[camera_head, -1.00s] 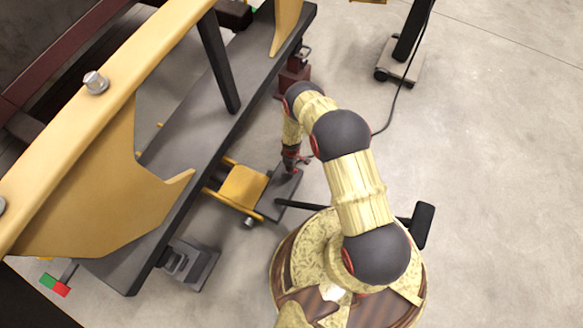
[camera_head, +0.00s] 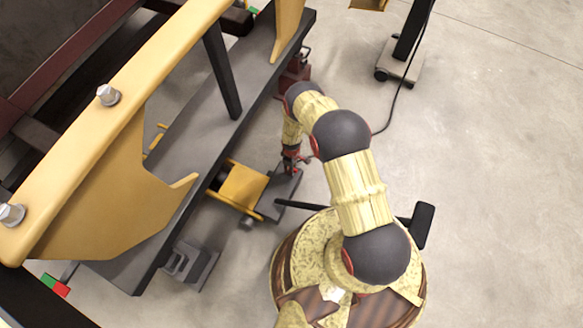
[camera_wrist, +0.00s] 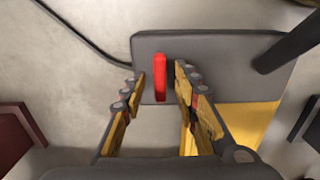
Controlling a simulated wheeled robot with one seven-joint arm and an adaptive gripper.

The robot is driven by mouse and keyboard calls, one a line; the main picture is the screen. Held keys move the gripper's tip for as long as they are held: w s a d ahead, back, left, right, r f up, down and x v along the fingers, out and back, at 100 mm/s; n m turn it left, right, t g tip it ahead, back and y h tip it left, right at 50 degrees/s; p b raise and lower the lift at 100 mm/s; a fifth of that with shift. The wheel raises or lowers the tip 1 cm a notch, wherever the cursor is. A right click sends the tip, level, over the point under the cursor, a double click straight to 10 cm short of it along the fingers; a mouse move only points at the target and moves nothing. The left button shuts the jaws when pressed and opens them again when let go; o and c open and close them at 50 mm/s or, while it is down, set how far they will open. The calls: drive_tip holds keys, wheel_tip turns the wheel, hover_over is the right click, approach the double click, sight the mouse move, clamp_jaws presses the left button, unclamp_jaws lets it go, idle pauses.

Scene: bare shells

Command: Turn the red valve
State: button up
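The red valve (camera_wrist: 160,78) shows in the wrist view as a narrow upright bar on a dark grey plate (camera_wrist: 215,50). My gripper (camera_wrist: 159,72) is open, with one fingertip to the left of the bar and one to the right. A gap shows on both sides of the bar, so the fingers do not appear to touch it. In the head view my gripper (camera_head: 291,158) points down over the dark plate, and the valve is a tiny red spot there, mostly hidden by the gripper.
A yellow bracket (camera_head: 243,186) adjoins the plate. A large yellow beam (camera_head: 135,62) and a long dark beam (camera_head: 185,140) fill the left. Open concrete floor (camera_head: 500,150) lies to the right.

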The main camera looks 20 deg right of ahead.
wheel_tip(320, 180, up, 12)
idle(0.8)
idle(0.3)
